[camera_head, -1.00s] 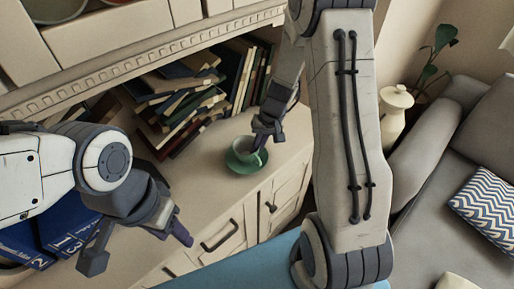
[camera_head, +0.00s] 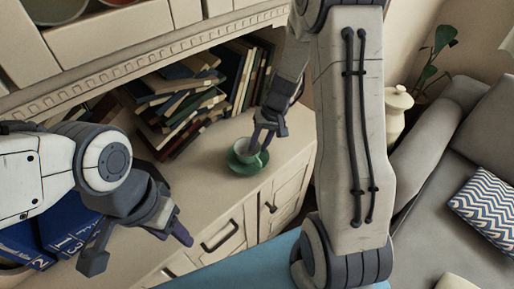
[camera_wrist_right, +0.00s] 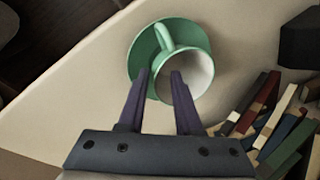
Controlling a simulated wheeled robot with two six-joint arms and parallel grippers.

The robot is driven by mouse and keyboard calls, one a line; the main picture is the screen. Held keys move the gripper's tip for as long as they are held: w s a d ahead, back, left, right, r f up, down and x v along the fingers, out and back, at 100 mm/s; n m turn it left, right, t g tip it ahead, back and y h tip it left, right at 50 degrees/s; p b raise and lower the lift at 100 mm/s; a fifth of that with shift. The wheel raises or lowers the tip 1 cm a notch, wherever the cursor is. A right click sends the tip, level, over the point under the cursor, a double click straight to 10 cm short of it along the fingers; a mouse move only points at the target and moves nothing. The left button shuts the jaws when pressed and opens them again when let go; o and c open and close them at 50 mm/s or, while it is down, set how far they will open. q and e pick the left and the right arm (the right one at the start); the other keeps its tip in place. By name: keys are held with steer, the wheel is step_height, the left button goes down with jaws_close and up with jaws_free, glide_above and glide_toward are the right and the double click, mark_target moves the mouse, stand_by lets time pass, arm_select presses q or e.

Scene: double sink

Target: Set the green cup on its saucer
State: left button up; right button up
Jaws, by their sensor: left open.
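The green cup (camera_head: 243,147), pale inside, stands on its green saucer (camera_head: 247,168) on the cabinet top, and looks upright. In the right wrist view the cup (camera_wrist_right: 197,72) covers the right part of the saucer (camera_wrist_right: 138,62), with its handle toward the top. My right gripper (camera_head: 262,147) is right at the cup. Its fingers (camera_wrist_right: 160,74) are apart, with the cup's near rim between or just beyond the tips; contact is hard to tell. My left gripper (camera_head: 138,250) is open and empty, low at the left, away from the cup.
Leaning and stacked books (camera_head: 180,100) stand behind the cup; books also show in the right wrist view (camera_wrist_right: 275,115). Blue binders (camera_head: 60,235) lie behind my left arm. A white vase (camera_head: 398,105) and sofa (camera_head: 440,190) are at the right.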

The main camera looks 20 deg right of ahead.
steer(key=w+v, duration=0.1)
steer(key=v, duration=0.8)
steer(key=s+a+r+n+g+h, duration=0.1)
steer(key=s+a+r+n, duration=0.15)
steer(key=s+a, duration=0.4)
steer(key=s+a+r+n, duration=0.2)
steer(key=s+a+n, duration=0.15)
steer(key=a, duration=0.55)
steer(key=s+a+n, duration=0.2)
steer(key=s, duration=0.5)
steer(key=s+a+n+h, duration=0.1)
steer(key=s+a+n, duration=0.1)
steer(key=s, duration=0.5)
steer(key=shift+r+n, duration=0.3)
steer(key=shift+r, duration=0.05)
steer(key=shift+r+p, duration=0.1)
steer(key=shift+p, duration=0.25)
steer(key=shift+s+r+p, duration=0.1)
steer(key=shift+r+p, duration=0.35)
